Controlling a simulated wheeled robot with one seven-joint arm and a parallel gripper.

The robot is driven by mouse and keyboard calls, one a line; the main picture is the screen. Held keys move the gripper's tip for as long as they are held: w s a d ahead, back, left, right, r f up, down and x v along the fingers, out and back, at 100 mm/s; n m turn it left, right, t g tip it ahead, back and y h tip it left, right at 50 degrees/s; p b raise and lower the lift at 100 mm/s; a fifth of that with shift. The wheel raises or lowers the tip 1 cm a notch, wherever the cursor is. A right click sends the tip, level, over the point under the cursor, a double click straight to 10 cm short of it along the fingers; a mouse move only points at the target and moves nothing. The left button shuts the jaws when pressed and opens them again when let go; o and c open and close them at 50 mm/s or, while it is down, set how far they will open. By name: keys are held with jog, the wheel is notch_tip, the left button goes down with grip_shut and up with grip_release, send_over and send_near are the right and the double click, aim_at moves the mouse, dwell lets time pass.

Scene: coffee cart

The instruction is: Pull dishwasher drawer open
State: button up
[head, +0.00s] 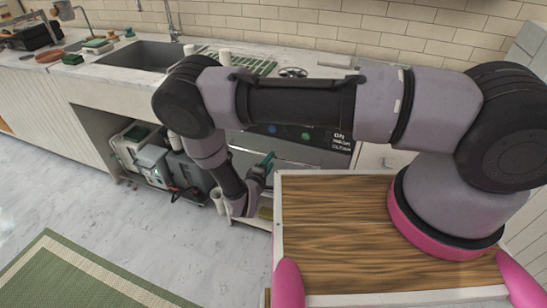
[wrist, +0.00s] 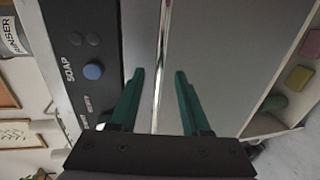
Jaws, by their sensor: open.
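The dishwasher drawer front (wrist: 225,50) is a plain grey panel below a dark control strip (wrist: 90,80) with a blue button and the word SOAP. A thin bright bar (wrist: 163,30), which looks like the drawer's handle, runs along its edge in the wrist view. My gripper (wrist: 160,75) is open, with one green finger on each side of this bar. I cannot tell whether the fingers touch it. In the head view my gripper (head: 268,160) is at the dishwasher front, and my arm hides much of it. The drawer appears closed.
The counter with a sink (head: 140,56) runs above the dishwasher. Several grey containers (head: 150,160) stand in the open bay to the left. A green rug (head: 75,275) lies on the floor. The pale floor between is clear.

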jog(key=shift+x, duration=2)
grip_shut()
